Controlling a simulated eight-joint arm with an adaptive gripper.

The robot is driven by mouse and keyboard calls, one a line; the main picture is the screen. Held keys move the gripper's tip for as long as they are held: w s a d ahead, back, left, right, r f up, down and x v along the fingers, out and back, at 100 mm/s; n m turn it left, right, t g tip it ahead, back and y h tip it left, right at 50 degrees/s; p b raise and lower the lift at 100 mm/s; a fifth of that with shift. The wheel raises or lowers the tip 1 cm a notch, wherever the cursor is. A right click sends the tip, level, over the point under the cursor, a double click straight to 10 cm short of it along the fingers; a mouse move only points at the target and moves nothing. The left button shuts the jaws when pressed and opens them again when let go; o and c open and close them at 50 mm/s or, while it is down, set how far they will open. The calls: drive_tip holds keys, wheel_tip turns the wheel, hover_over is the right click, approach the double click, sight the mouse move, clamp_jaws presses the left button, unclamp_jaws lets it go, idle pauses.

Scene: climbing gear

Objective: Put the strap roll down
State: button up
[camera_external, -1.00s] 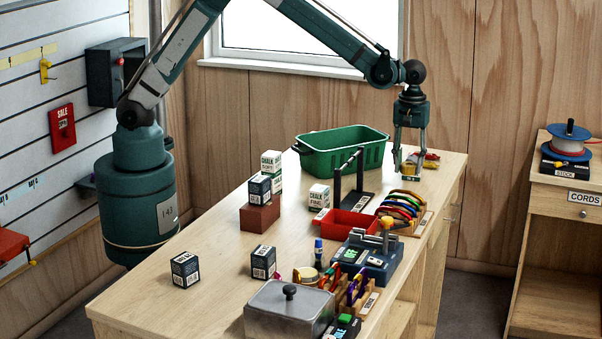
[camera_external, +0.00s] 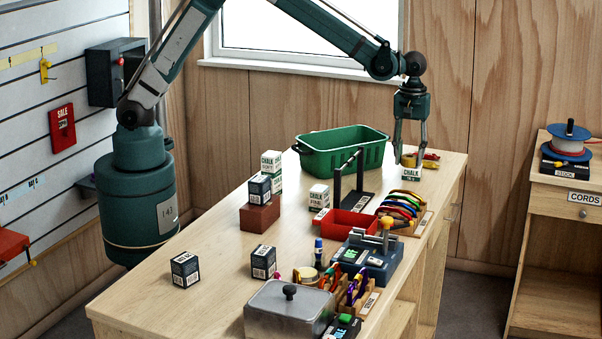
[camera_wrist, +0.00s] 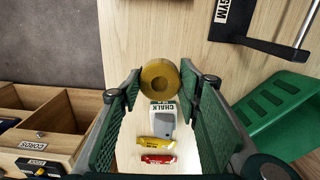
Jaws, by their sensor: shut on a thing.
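The strap roll is a mustard-yellow ring-shaped coil (camera_wrist: 160,82), seen between the fingertips in the wrist view. My gripper (camera_wrist: 160,85) is shut on it, one finger on each side. In the external view, my gripper (camera_external: 409,158) hangs over the far right end of the table, with the roll (camera_external: 409,159) small between its fingertips. A white and green chalk box (camera_external: 410,173) stands just below; it also shows beside the roll in the wrist view (camera_wrist: 161,110). The roll appears raised off the table, but its exact height is hard to tell.
A green tub (camera_external: 340,152) stands left of my gripper. A black bar stand (camera_external: 349,180), a red tray (camera_external: 347,224) and a rack of coloured loops (camera_external: 402,207) stand nearer. Yellow and red items (camera_external: 431,160) lie to the right. Bare wood shows at the table's left side.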

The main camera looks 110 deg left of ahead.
drive_tip(key=shift+d, duration=0.15)
drive_tip(key=d+m, duration=0.2)
drive_tip(key=d, duration=1.3)
drive_tip(key=s+d+m, duration=0.1)
drive_tip(key=d+m, duration=0.2)
drive_tip(key=d, duration=1.3)
drive_tip(key=d+m+p, duration=0.1)
drive_tip(key=d+m, duration=0.2)
drive_tip(key=d, duration=1.3)
drive_tip(key=shift+s+d+r, duration=0.1)
drive_tip(key=shift+s+d, duration=0.15)
drive_tip(key=shift+s, duration=0.1)
drive_tip(key=s+d+m, duration=0.3)
drive_tip(key=s+d, duration=0.5)
drive_tip(key=d, duration=0.4)
drive_tip(key=s+d+m, duration=0.3)
drive_tip(key=s+d, duration=0.6)
drive_tip(key=d, duration=0.4)
drive_tip(key=s+d+m+p, duration=0.1)
drive_tip(key=s+d+m, duration=0.1)
drive_tip(key=s+d, duration=0.7)
drive_tip(key=d, duration=0.4)
drive_tip(key=shift+s+m, duration=0.2)
drive_tip(key=shift+m, duration=0.2)
drive_tip(key=shift+d, duration=0.1)
drive_tip(key=shift+f, duration=3.1)
drive_tip(key=shift+f, duration=0.1)
